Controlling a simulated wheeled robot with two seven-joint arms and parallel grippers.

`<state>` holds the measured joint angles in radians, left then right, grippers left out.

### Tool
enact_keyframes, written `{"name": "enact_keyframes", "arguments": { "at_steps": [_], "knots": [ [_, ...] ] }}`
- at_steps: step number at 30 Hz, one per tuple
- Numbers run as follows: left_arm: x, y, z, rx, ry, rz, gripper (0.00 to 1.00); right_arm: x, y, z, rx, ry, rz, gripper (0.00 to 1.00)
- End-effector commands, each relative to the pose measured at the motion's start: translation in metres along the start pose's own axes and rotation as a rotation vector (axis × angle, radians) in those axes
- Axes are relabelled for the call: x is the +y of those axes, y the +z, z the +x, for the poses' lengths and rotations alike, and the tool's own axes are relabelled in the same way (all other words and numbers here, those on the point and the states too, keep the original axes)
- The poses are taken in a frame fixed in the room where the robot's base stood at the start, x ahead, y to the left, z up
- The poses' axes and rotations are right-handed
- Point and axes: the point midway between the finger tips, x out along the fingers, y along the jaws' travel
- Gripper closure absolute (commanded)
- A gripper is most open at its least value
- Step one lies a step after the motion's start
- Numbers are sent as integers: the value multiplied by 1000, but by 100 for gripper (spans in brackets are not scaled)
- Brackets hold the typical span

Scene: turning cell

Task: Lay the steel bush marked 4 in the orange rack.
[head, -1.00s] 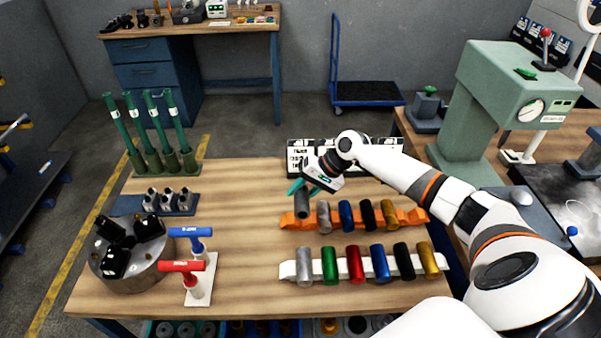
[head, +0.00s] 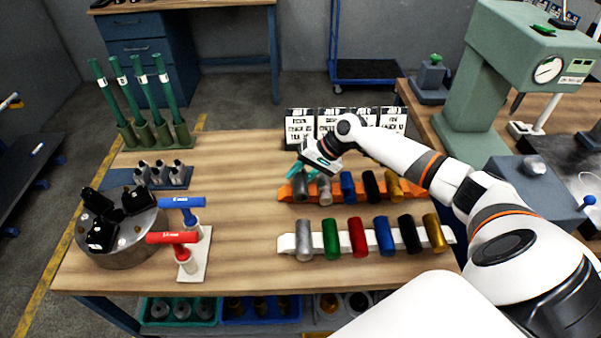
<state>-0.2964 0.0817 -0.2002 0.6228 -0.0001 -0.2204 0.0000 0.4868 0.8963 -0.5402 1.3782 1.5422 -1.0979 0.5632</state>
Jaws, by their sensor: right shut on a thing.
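The orange rack (head: 413,190) lies across the table in front of the label cards. At its left end is a dark grey bush (head: 300,188), lying level with its neighbours, apparently in the leftmost place. No number on it is readable from here. My right gripper (head: 304,172) reaches in from the right with its teal fingers shut on the far end of this bush. The rack also holds a light grey bush (head: 325,190), a blue bush (head: 348,186), a black bush (head: 371,186) and a gold bush (head: 394,186). My left gripper is out of view.
A white rack (head: 286,243) with several coloured bushes lies just nearer. Label cards (head: 333,118) stand behind the orange rack. At left are green tubes (head: 141,95), a blue block with small metal parts (head: 120,180), a chuck (head: 125,247) and two T-handles (head: 180,203). Bare table lies between.

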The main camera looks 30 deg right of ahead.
Motion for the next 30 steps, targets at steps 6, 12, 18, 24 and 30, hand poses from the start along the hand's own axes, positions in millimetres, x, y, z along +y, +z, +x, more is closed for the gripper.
{"name": "enact_keyframes", "arguments": {
  "at_steps": [6,12,18,24,30],
  "knots": [
    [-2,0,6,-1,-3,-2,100,-6,1,9,-3,3,0,100],
    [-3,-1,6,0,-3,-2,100,-7,1,9,-3,3,0,100],
    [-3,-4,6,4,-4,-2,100,-7,1,9,-2,3,0,100],
    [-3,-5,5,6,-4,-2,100,-8,1,11,-2,3,1,100],
    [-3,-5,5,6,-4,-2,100,-9,1,12,-2,2,0,45]
  ]
}}
